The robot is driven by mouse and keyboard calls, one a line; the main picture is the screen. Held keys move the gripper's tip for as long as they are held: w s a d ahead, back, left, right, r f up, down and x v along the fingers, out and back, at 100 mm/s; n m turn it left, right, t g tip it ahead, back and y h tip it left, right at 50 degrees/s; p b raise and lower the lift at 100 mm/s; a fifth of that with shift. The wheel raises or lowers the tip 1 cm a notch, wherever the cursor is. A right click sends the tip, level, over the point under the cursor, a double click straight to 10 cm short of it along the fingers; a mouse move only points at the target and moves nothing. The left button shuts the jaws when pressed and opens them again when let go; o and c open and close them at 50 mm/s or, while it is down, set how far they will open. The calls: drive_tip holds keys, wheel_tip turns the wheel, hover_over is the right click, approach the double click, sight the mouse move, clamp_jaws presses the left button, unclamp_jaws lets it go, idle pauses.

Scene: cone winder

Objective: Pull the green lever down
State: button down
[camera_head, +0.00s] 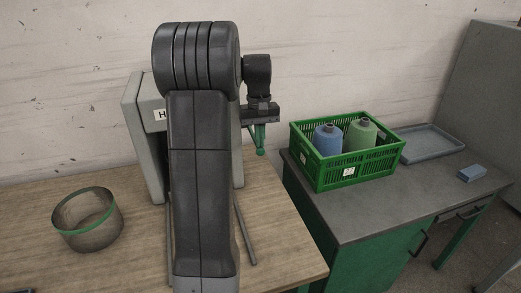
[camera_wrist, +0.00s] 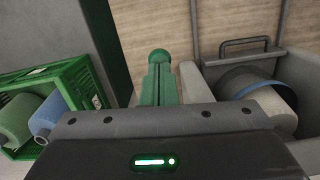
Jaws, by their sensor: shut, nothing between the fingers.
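The green lever's round knob (camera_wrist: 159,55) shows in the wrist view, just beyond my fingertips. Most of its shaft is hidden behind my fingers. My gripper (camera_wrist: 158,70) has green fingers shut together with nothing between them, lined up with the knob. I cannot tell whether they touch it. In the head view my gripper (camera_head: 260,146) points down at the right side of the grey winder (camera_head: 147,150), which is largely hidden behind my arm.
A green crate (camera_head: 347,177) with a blue cone (camera_head: 327,141) and a green cone (camera_head: 359,136) stands on the right bench. A grey tray (camera_head: 428,143) and a blue block (camera_head: 471,173) are nearby. An open round container (camera_head: 88,222) sits on the wooden table, left.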

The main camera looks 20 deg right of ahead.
sight(260, 150)
wheel_tip(260, 150, down, 4)
drive_tip(key=shift+f+b, duration=0.15)
drive_tip(key=shift+b, duration=0.75)
drive_tip(key=shift+w+r+p, duration=0.15)
drive_tip(key=shift+r+p, duration=0.15)
drive_tip(key=shift+p, duration=0.1)
drive_tip(key=shift+w+d+r+p, duration=0.15)
drive_tip(key=shift+w+r+p, duration=0.3)
drive_tip(key=shift+w+p, duration=0.75)
drive_tip(key=shift+p, duration=0.2)
drive_tip(key=shift+w+d+f, duration=0.1)
drive_tip(key=shift+f, duration=0.05)
